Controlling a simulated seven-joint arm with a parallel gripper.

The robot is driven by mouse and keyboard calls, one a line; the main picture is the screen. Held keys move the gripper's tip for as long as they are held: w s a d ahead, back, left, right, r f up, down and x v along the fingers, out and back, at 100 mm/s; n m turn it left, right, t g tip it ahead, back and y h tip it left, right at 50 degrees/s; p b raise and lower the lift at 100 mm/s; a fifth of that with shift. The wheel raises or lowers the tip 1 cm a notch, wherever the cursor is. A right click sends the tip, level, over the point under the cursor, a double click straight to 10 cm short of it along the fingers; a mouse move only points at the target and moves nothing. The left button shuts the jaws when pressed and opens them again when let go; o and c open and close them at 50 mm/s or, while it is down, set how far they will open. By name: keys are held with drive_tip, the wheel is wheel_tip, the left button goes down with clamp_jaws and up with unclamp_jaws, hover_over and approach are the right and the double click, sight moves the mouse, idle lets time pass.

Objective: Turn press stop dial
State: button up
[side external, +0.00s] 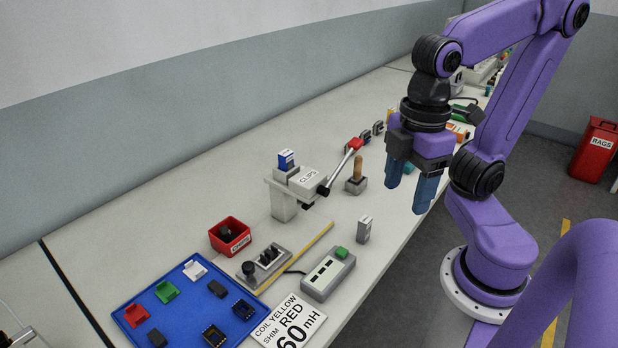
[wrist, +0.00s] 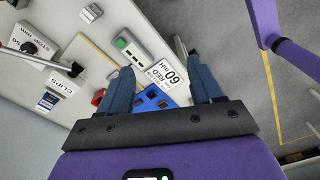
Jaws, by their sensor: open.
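The grey press (side external: 285,200) labelled CLIPS stands mid-bench, with a long lever ending in a red grip. It also shows in the wrist view (wrist: 62,82) at the left. Black round knobs (side external: 308,206) sit at its right side. A light box marked STOP mm (wrist: 36,36) is at the upper left of the wrist view, with a dark part on it. This seems to be the grey block (side external: 356,186) with a wooden upright in the side view; I cannot tell the dial's setting. My gripper (side external: 407,200) is open and empty, above the bench's right edge, apart from everything.
A grey box with a green button (side external: 328,275) and a small grey labelled block (side external: 364,230) lie near the front edge. A red bin (side external: 230,236), a blue tray (side external: 168,336) and a COIL YELLOW sign (side external: 290,322) are at the front left. Bare bench lies behind the press.

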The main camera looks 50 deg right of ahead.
drive_tip(key=w+d+r+m, duration=0.2)
drive_tip(key=w+m, duration=1)
drive_tip(key=w, duration=1)
drive_tip(key=w+d+f+m, duration=0.3)
drive_tip(key=w+d+m, duration=0.85)
drive_tip(key=d, duration=0.65)
drive_tip(key=shift+n, duration=0.95)
drive_tip(key=f, duration=0.7)
drive_tip(key=w+f, duration=0.1)
drive_tip(key=f, duration=1.3)
drive_tip(key=shift+w+a+f, duration=0.3)
drive_tip(key=shift+f, duration=0.1)
drive_tip(key=c, duration=1.1)
